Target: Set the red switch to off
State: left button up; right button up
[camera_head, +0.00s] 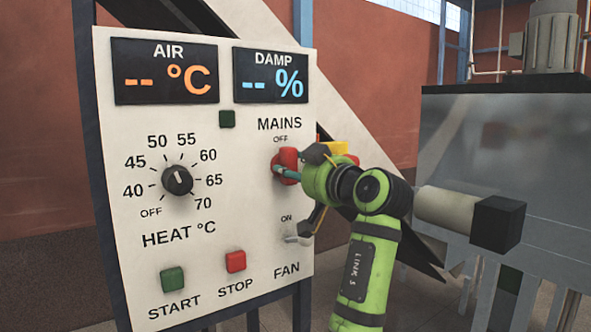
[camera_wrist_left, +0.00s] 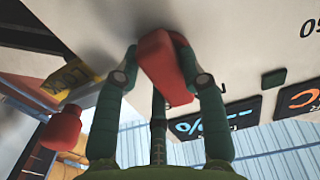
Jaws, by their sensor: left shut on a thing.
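The red switch (camera_head: 287,158) is on the white control panel under the word MAINS, with OFF printed just above it. My left gripper (camera_head: 287,173) reaches it from the right, and a teal finger lies against its front. In the left wrist view the gripper (camera_wrist_left: 160,64) is shut on the red switch (camera_wrist_left: 166,72), with one finger on each side of its handle. The rest of the switch's dial markings are hidden behind the gripper, so its exact setting is hard to read. My right gripper is not in view.
The panel (camera_head: 120,250) also has a heat knob (camera_head: 177,180), a green start button (camera_head: 172,280), a red stop button (camera_head: 236,261) and a fan toggle (camera_head: 300,239). Both displays (camera_head: 166,72) show dashes. A yellow tag (camera_wrist_left: 85,78) and red knob-like part (camera_wrist_left: 62,128) are beside the gripper.

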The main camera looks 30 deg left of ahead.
pick_arm(q)
jog(key=o, duration=1.1)
jog(key=shift+o, duration=0.3)
jog(key=shift+a, duration=0.15)
jog(key=v, duration=1.2)
jog(key=shift+f, duration=0.15)
